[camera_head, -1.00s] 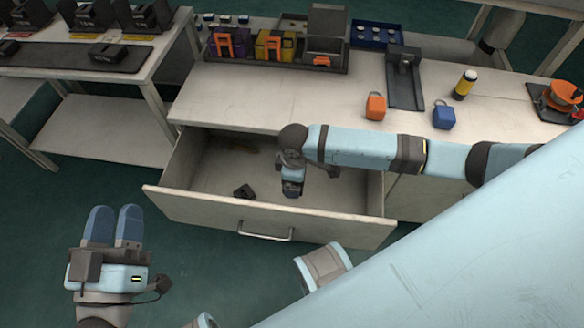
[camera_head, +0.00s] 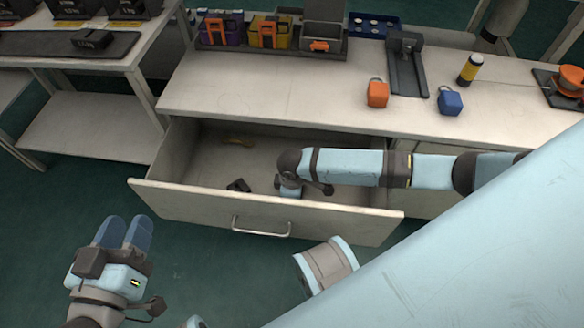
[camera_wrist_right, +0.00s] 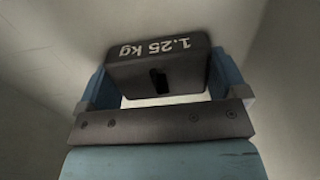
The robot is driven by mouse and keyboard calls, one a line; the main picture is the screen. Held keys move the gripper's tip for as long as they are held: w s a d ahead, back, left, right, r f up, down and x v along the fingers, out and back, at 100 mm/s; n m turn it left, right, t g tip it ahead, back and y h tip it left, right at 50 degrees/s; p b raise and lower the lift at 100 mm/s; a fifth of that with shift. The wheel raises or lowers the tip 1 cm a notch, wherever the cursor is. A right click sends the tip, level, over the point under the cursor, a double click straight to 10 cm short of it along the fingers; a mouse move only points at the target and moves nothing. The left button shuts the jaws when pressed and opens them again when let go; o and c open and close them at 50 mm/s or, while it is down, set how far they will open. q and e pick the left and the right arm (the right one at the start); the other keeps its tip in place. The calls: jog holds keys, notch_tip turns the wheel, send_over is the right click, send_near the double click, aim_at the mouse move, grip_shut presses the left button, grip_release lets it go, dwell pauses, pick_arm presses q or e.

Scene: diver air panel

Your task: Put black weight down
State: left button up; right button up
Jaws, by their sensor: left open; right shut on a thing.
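The black weight (camera_wrist_right: 160,70), marked "1.25 kg", is between the two blue fingers of my right gripper in the right wrist view. My right gripper (camera_head: 288,193) is shut on it and reaches down inside the open drawer (camera_head: 265,208). In the head view my wrist and the drawer front hide the weight, and I cannot tell whether it touches the drawer floor. My left gripper (camera_head: 123,232) is open and empty over the floor, left of the drawer and apart from it.
A small dark object (camera_head: 238,186) and a yellowish object (camera_head: 238,141) lie in the drawer. The worktop above holds an orange block (camera_head: 377,94), a blue block (camera_head: 450,102), a yellow-black cylinder (camera_head: 468,70) and a bin rack. Another black block (camera_head: 92,39) lies on the left table.

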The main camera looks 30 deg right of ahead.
dwell(0.4)
jog(key=o, duration=1.5)
jog(key=shift+f, duration=0.2)
pick_arm(q)
jog(key=shift+f, duration=0.1)
pick_arm(e)
jog(key=shift+r, duration=0.1)
pick_arm(q)
notch_tip(320, 180, up, 8)
jog(key=t+p, duration=0.3)
jog(key=p, duration=0.2)
jog(key=shift+a+n, duration=0.25)
jog(key=shift+n, duration=0.15)
pick_arm(e)
notch_tip(320, 180, up, 12)
jog(key=shift+r, duration=0.1)
pick_arm(q)
jog(key=shift+s+f, duration=0.1)
